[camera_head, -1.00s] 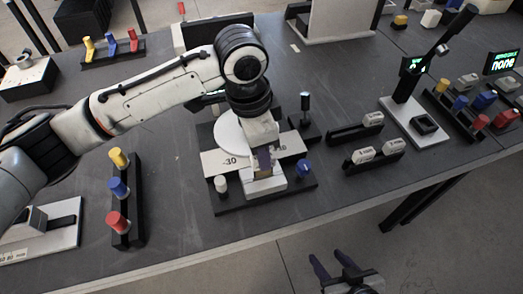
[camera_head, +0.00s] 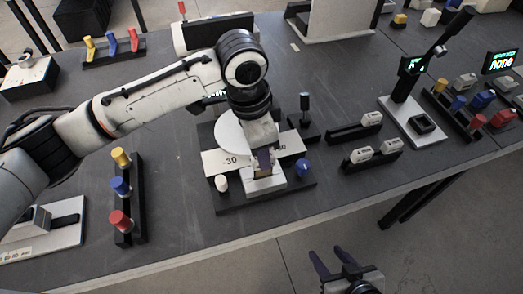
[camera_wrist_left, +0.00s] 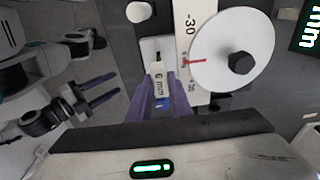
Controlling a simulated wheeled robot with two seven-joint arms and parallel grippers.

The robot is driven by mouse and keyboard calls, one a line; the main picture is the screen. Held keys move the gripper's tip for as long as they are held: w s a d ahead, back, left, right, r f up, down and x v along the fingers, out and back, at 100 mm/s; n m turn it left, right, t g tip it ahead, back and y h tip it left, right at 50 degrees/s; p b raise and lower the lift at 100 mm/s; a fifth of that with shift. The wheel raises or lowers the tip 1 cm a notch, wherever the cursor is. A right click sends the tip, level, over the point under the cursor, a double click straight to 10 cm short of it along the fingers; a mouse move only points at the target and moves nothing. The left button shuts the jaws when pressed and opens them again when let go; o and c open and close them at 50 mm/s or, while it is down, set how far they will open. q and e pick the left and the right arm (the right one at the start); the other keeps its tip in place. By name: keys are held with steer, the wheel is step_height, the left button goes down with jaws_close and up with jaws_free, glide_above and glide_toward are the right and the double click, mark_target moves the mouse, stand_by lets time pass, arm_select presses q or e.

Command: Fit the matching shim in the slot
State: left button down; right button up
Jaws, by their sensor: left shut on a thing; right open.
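My left gripper (camera_head: 263,163) is shut on a pale shim marked "6 mm" (camera_wrist_left: 159,76), between its purple fingers in the left wrist view. It is low over the white slot block (camera_head: 265,187) at the front of the gauge fixture (camera_head: 236,205). The shim's lower end is hidden, so I cannot tell how deep it sits. The fixture has a plate marked -30 (camera_head: 229,160) and a white dial with a red pointer (camera_wrist_left: 222,62). Other shims lie on black racks to the right: one on the back rack (camera_head: 371,119), two on the front rack (camera_head: 362,155). My right gripper (camera_head: 332,262) is open and empty, off the table's front edge.
A white knob (camera_head: 221,183) and a blue knob (camera_head: 302,168) flank the slot block. A peg rack (camera_head: 138,200) stands to the left. A lever device (camera_head: 405,105) and a display reading "none" (camera_head: 500,62) stand to the right.

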arm_select(q)
steer(key=shift+f, duration=2)
stand_by(0.3)
steer(key=c, duration=1.5)
jaws_free()
steer(key=shift+c, duration=0.2)
steer(key=r, duration=0.3)
steer(key=a+r, duration=0.1)
steer(key=r, duration=0.6)
steer(key=shift+s+a+r+b, duration=0.1)
steer(key=shift+s+a+b, duration=0.1)
steer(key=shift+b, duration=0.1)
steer(key=shift+d, duration=0.1)
